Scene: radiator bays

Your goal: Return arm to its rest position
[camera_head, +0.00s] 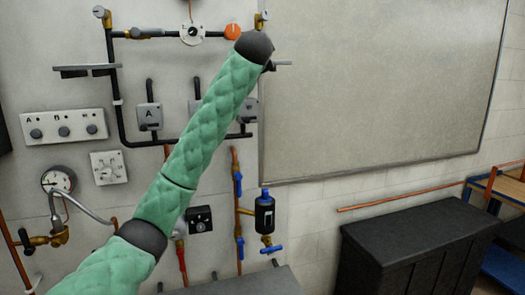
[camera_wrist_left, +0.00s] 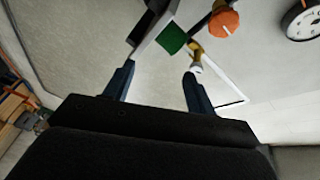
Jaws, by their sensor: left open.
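My left arm, in a green quilted sleeve, reaches from the bottom left up across the wall panel in the head view. Its dark wrist end is beside an orange knob (camera_head: 232,31) at the top of the panel. My left gripper (camera_wrist_left: 158,82) is open in the wrist view, its two dark blue fingers apart. The orange knob also shows beyond the right finger (camera_wrist_left: 222,20). A brass fitting (camera_wrist_left: 195,52) and a green square (camera_wrist_left: 171,38) show past the fingertips. My right gripper is in neither view.
The panel carries a dial (camera_head: 193,33), a pressure gauge (camera_head: 58,180), a switch box (camera_head: 64,126) and pipes with blue valves. A large grey board (camera_head: 380,85) is at the right. A black cabinet (camera_head: 415,240) stands below it. Open room lies before the board.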

